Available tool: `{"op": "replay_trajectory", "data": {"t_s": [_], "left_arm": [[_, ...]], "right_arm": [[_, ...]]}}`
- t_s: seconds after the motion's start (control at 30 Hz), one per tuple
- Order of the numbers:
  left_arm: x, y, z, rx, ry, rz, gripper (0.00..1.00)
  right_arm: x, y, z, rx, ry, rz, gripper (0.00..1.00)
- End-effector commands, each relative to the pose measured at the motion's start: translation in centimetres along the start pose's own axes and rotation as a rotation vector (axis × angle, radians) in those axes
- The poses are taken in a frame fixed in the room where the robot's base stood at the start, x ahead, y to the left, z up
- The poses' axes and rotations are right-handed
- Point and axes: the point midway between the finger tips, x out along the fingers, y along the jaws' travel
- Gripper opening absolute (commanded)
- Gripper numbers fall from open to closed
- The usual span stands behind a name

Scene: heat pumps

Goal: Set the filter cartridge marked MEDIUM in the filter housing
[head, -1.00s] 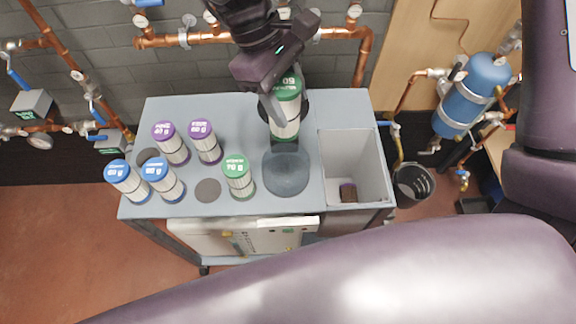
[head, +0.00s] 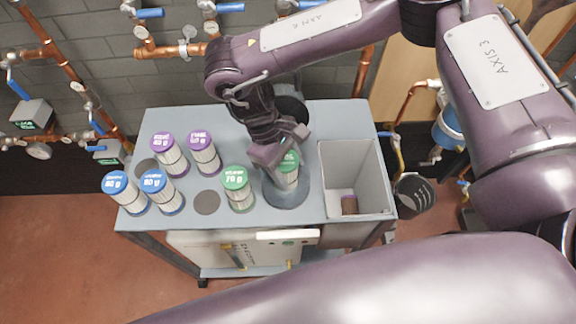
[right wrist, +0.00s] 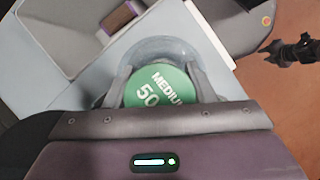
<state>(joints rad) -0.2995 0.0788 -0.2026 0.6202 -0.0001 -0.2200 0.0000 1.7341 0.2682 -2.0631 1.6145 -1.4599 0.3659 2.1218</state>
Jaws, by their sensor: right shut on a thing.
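The cartridge marked MEDIUM 50 has a green cap (right wrist: 160,88), upright between the fingers of my right gripper (head: 283,152). In the head view, the cartridge (head: 290,173) is partly hidden by the gripper. My right gripper is shut on it near the top. The cartridge's lower part is within the clear round filter housing (head: 287,198); the housing's rim (right wrist: 165,46) shows around the cap in the right wrist view. Whether the cartridge touches the bottom is hidden.
Another green-capped cartridge (head: 237,190) stands just left of the housing. Purple-capped (head: 205,155) and blue-capped (head: 161,192) cartridges stand farther left on the grey bench (head: 235,118). A grey bin (head: 383,180) to the right holds a brownish cartridge (head: 349,203). Pipes run behind.

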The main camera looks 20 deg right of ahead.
Motion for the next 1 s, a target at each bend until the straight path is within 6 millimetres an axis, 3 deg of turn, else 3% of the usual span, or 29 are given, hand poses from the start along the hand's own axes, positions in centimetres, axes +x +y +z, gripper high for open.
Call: {"op": "replay_trajectory", "data": {"t_s": [0.77, 0.8, 0.93, 1.0], "left_arm": [[0.4, -0.1, 0.1, -0.004, 0.0, -0.001, 0.36], [0.4, -0.1, 0.1, -0.004, 0.0, -0.001, 0.36], [0.5, -0.1, 0.1, -0.004, 0.0, -0.002, 0.36], [0.5, -0.1, 0.1, -0.003, -0.001, -0.002, 0.36]], "right_arm": [[1.7, -0.1, -0.6, -0.002, -0.001, 0.0, 0.23], [1.8, -0.1, -0.6, -0.002, -0.001, 0.001, 0.52], [1.9, -0.1, -0.6, -0.002, -0.002, 0.001, 0.69], [1.9, -0.1, -0.6, -0.003, -0.003, 0.001, 0.72]]}}
